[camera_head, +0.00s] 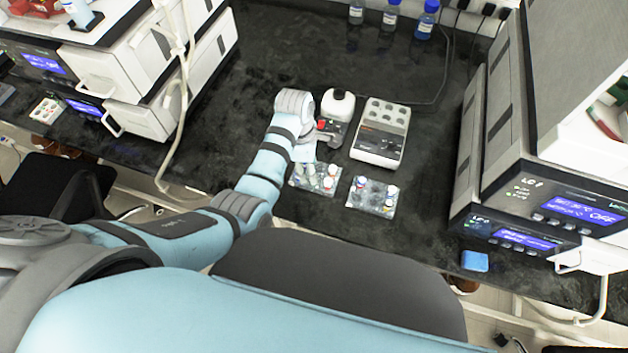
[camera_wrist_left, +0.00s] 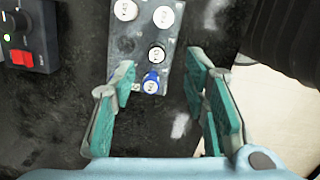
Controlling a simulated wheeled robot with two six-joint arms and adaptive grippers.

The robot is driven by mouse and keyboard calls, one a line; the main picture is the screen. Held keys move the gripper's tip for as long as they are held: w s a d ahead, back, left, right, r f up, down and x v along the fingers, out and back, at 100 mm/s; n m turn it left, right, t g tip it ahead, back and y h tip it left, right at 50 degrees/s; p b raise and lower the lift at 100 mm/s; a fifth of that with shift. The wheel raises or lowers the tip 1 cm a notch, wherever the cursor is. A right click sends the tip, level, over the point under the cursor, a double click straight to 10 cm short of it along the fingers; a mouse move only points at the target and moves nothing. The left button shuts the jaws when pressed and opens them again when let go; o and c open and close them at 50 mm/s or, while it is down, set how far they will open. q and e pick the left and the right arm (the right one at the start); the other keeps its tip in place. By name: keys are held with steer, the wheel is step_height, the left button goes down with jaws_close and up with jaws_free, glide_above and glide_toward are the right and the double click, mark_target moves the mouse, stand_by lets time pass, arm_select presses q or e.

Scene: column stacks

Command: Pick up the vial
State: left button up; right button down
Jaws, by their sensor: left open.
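My left gripper (camera_head: 308,160) is over the left vial rack (camera_head: 316,189) in the head view, partly hidden by my own wrist. In the left wrist view my left gripper (camera_wrist_left: 160,85) is open, with its green-padded fingers on either side of the rack's near end. Two white-capped vials (camera_wrist_left: 126,10) (camera_wrist_left: 164,16) are farther up the rack. My right gripper is not in view.
A second vial rack (camera_head: 372,204) stands to the right. A device with round wells (camera_head: 380,140) and a small device with a red switch (camera_head: 330,128) are behind. Instrument stacks flank the bench; blue-capped bottles (camera_head: 390,17) stand at the back.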

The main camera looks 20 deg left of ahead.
arm_select(q)
steer(key=f, duration=0.1)
steer(key=f+b, duration=0.1)
steer(key=f, duration=0.3)
steer(key=shift+w+d+f+b, duration=0.15)
steer(key=shift+w+d+b, duration=0.05)
steer(key=shift+d+b, duration=0.15)
steer(key=c, duration=0.9)
steer(key=shift+c, duration=0.2)
